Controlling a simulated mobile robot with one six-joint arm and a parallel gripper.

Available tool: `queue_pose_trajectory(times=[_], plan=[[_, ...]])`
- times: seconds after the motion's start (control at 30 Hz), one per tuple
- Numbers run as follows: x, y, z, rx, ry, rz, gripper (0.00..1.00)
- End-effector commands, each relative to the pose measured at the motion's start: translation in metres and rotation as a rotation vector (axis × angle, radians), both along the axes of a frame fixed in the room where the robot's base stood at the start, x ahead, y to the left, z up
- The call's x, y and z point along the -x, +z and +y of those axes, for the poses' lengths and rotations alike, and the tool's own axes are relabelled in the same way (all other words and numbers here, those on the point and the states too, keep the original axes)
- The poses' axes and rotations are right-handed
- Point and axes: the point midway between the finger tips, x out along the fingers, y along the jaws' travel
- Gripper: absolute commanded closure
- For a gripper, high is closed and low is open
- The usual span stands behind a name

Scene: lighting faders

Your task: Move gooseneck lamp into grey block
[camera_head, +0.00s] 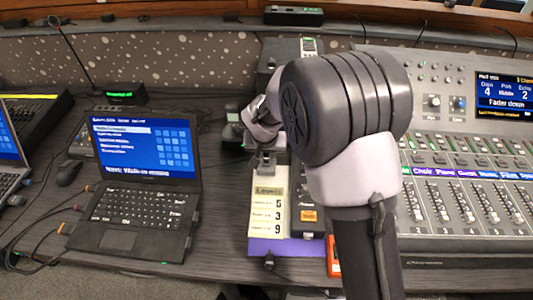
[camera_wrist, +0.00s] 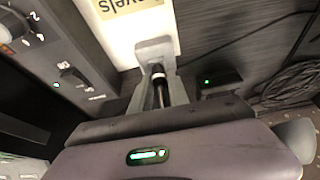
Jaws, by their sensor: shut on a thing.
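My gripper (camera_head: 265,150) is low over the desk at the top end of the "Levels" card, partly hidden behind my own arm. In the wrist view its grey fingers (camera_wrist: 157,62) are shut on a slim black rod with a pale band (camera_wrist: 158,76), seemingly part of the gooseneck lamp. The rest of the lamp is hidden. I cannot tell whether the rod touches anything below. I cannot pick out the grey block with certainty; my arm covers much of the middle.
The "Levels" card (camera_head: 268,205) lies beside the gripper. A small dark box (camera_wrist: 208,85) with a green light stands close by, near coiled cables (camera_wrist: 290,85). An open laptop (camera_head: 140,180) is at left, the fader console (camera_head: 465,215) at right. A thin-stemmed microphone-like thing (camera_head: 76,50) stands far left.

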Motion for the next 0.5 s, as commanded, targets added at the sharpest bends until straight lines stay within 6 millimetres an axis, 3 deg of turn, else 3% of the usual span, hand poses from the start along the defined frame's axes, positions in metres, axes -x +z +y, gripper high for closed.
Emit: queue_pose_trajectory(times=[0.13, 0.17, 0.27, 0.5], plan=[[0.0026, -0.0044, -0.0009, 0.002, -0.001, 0.009, 1.00], [0.0027, -0.0045, -0.0010, 0.003, -0.002, 0.009, 0.73], [0.0024, -0.0040, -0.0008, 0.002, -0.001, 0.008, 0.53], [0.0017, -0.0029, -0.0006, 0.002, -0.001, 0.006, 0.53]])
